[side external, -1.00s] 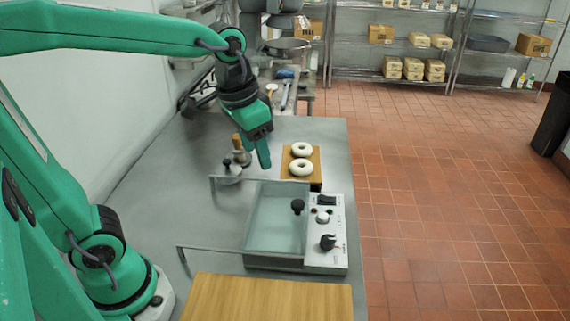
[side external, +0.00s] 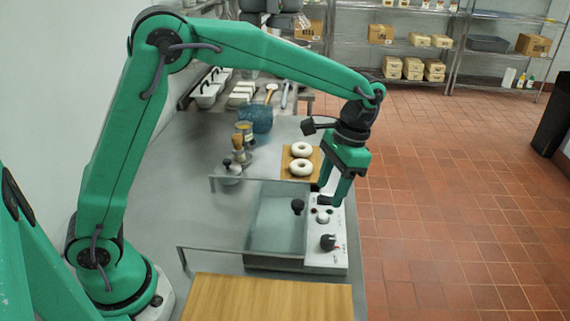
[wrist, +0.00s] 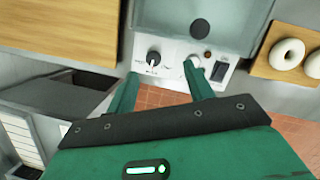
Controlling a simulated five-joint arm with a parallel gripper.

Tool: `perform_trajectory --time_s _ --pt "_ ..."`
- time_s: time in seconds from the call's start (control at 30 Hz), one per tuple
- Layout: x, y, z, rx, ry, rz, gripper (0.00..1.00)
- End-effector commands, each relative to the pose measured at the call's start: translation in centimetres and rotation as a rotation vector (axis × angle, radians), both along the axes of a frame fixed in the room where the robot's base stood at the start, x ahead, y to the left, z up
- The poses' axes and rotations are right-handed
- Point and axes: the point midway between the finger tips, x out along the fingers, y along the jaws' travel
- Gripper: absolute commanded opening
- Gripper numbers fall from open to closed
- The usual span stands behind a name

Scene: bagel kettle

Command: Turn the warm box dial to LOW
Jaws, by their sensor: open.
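The warm box (side external: 278,222) has a pale, see-through lid with a black knob (side external: 297,206) and a white control panel (side external: 318,262) on its right side. A black dial (side external: 328,242) sits on the near half of the panel. It also shows in the wrist view (wrist: 153,58), with small marks around it that are too small to read, so its setting cannot be told. A silver knob (wrist: 194,60) sits beside it. My gripper (side external: 332,194) is open and empty above the far part of the panel. In the wrist view its fingers (wrist: 162,72) reach toward the panel's edge.
A black switch (wrist: 219,71) is on the panel. Two bagels (side external: 301,158) lie on a small wooden board (side external: 286,168) behind the box. A large wooden board (side external: 270,300) lies in front. Pots (side external: 231,170) stand at the back left.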

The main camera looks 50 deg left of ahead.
Motion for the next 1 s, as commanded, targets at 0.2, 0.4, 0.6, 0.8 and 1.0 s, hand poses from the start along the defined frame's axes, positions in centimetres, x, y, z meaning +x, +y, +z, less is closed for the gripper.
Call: perform_trajectory --time_s 0.2,0.4,0.6,0.8,1.0 --pt "1.3 -2.1 -3.4 0.026 0.088 -0.043 0.52" --pt "1.8 -3.1 -5.0 0.039 0.128 -0.062 0.52" --pt "1.9 -3.2 -5.2 0.040 0.132 -0.065 0.52" --pt "1.7 -3.1 -5.6 0.040 0.134 -0.065 0.52" --pt "1.1 -2.9 -7.1 0.041 0.135 -0.064 0.52"
